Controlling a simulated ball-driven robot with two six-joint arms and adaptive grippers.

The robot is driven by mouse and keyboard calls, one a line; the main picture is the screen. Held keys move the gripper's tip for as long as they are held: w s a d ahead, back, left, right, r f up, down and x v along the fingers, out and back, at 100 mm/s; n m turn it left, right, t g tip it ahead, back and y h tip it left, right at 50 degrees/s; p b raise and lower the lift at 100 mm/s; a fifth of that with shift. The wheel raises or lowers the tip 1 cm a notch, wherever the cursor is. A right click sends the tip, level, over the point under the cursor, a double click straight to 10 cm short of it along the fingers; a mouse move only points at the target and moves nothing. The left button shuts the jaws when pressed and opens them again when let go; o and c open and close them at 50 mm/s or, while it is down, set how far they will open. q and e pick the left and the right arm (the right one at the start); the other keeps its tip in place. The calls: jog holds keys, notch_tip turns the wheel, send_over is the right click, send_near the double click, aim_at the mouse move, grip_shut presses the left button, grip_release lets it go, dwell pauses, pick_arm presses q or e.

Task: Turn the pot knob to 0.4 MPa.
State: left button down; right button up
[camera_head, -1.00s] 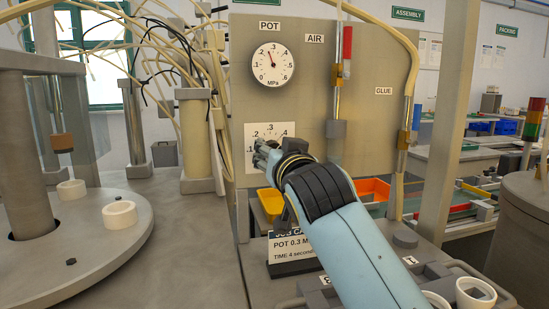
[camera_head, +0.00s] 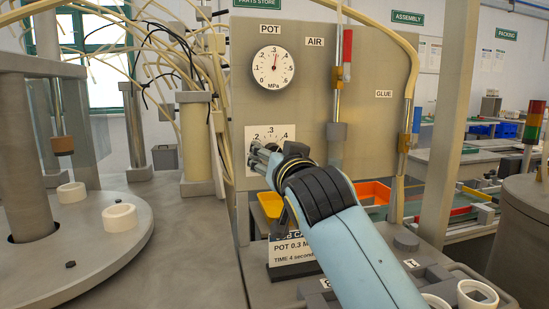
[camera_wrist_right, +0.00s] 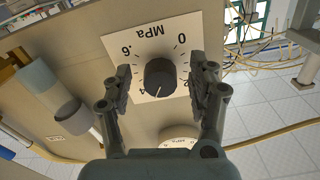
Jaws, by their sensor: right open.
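The black pot knob (camera_wrist_right: 160,77) is on a white MPa dial plate, upside down in the right wrist view. Its white mark points down and slightly left, about between .3 and .4; the .3 label is hidden there. In the head view the dial plate (camera_head: 286,132) shows .2, .3 and .4, with the knob hidden behind my right gripper (camera_head: 262,158). This gripper (camera_wrist_right: 160,84) is open, its fingers on either side of the knob with gaps showing. The pot gauge (camera_head: 273,68) has its needle just right of straight up, near .3. My left gripper is not in view.
A job card (camera_head: 290,248) below the panel reads POT 0.3, partly covered by my right arm. Yellow (camera_head: 270,203) and orange (camera_head: 373,192) bins sit behind the arm. Air and glue tubes run down the panel's right side. A round table (camera_head: 120,250) stands at left.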

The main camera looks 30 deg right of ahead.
aim_at(269, 103)
jog(key=shift+r, duration=0.1)
notch_tip(269, 103, up, 10)
jog(key=shift+f, duration=0.1)
dwell(0.3)
